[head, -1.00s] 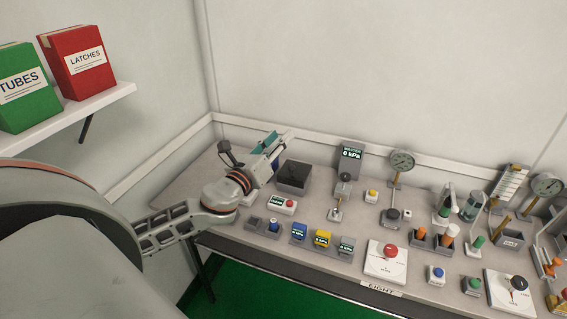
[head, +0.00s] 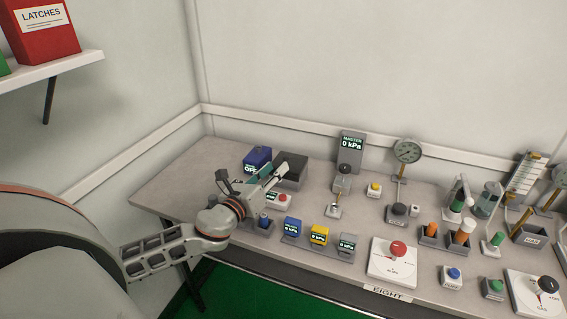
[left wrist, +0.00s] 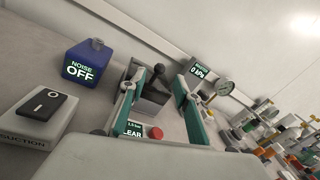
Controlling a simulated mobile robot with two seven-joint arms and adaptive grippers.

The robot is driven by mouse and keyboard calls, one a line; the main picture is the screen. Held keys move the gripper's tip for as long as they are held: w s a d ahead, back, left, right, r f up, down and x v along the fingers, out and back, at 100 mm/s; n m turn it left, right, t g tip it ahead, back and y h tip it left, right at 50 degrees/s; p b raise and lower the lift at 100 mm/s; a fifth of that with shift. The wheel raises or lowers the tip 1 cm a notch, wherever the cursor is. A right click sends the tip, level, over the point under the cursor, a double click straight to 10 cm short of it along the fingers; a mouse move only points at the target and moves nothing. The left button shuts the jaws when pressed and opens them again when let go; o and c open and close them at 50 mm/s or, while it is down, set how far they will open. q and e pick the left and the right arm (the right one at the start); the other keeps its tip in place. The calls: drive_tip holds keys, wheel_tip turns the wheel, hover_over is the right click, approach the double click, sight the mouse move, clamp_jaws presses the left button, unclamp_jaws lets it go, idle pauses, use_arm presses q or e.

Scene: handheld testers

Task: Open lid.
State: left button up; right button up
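A dark grey box with a dark square top (head: 291,160) stands at the back left of the bench; I cannot tell for sure whether that top is a closed lid. My left gripper (head: 276,174) is at the box's front left side and hides part of it. In the left wrist view the teal fingers (left wrist: 157,100) are spread wide with nothing held between them. I cannot tell whether a finger touches the box. My right gripper is not in view.
A blue NOISE box (head: 257,157) stands behind the gripper, and a red-button panel (head: 279,201) in front of the box. The MASTER display (head: 351,146) is to the right. Several testers crowd the right side. A switch block (left wrist: 40,110) lies left in the wrist view. The bench's far left is clear.

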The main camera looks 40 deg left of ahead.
use_arm(q)
drive_tip(key=shift+w+a+f, duration=0.1)
drive_tip(key=shift+w, duration=1.25)
drive_tip(key=shift+w+a, duration=0.1)
drive_tip(key=shift+w, duration=1.25)
clamp_jaws()
